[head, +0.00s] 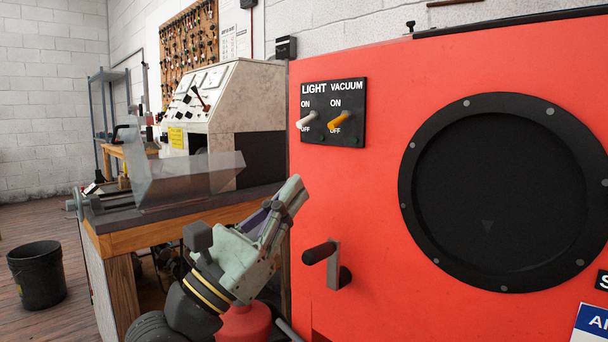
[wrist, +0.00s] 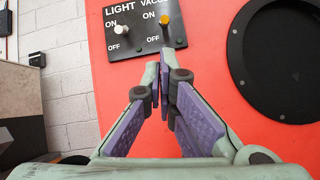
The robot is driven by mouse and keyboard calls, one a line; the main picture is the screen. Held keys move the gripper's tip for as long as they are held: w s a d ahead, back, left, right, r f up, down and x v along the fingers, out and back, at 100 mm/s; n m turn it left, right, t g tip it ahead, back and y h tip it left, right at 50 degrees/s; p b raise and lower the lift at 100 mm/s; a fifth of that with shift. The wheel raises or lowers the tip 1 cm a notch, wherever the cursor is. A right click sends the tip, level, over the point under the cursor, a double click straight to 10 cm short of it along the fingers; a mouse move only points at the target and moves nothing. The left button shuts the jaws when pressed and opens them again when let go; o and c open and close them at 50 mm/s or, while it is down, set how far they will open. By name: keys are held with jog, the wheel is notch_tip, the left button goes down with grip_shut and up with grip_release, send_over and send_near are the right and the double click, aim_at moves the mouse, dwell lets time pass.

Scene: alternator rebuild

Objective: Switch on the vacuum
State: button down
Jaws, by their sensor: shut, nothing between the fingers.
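The vacuum switch is an orange toggle (head: 338,121) on the black switch panel (head: 334,85) of the red cabinet; it also shows in the wrist view (wrist: 164,20). Its lever tips downward toward OFF in the head view. The white light toggle (head: 306,120) sits to its left at a similar angle, also in the wrist view (wrist: 121,29). My gripper (head: 294,186) is shut and empty, below and left of the panel in the head view. In the wrist view its fingertips (wrist: 159,68) point up toward the panel, just below the orange toggle, apart from it.
A round black port (head: 500,190) is on the cabinet front to the right. A black crank handle (head: 325,254) sticks out below the panel. A workbench (head: 180,215) with a clear shield (head: 185,180) and a grey test machine (head: 235,95) stand left. A black bucket (head: 37,275) is on the floor.

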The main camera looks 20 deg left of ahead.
aim_at(339, 121)
jog(key=p+x, duration=0.3)
jog(key=x, duration=0.4)
jog(key=shift+w+d+r, duration=0.1)
jog(key=shift+d+r, duration=0.05)
jog(key=shift+r, duration=0.15)
jog(key=shift+w+d+r, duration=0.2)
jog(key=shift+w+r, duration=0.05)
jog(key=shift+w, duration=0.25)
jog(key=shift+s+a+r+g+y+p, duration=0.1)
jog(key=shift+s+r+g+y+p, duration=0.15)
jog(key=shift+g+p, duration=0.4)
jog(key=shift+s+a+r+g+y+p, duration=0.1)
jog(key=shift+s+r+g+y+p, duration=0.2)
jog(key=shift+g+p, duration=0.35)
jog(key=shift+s+a+r+g+p, duration=0.1)
jog(key=shift+s+r+g+p, duration=0.2)
jog(key=shift+g+p, duration=0.25)
jog(key=g, duration=0.1)
jog(key=r+g+y+p, duration=0.1)
jog(key=s+g+y+p, duration=0.1)
jog(key=g, duration=0.1)
jog(key=shift+a+r+n, duration=0.15)
jog(key=shift+r+n, duration=0.15)
jog(key=shift+r, duration=0.05)
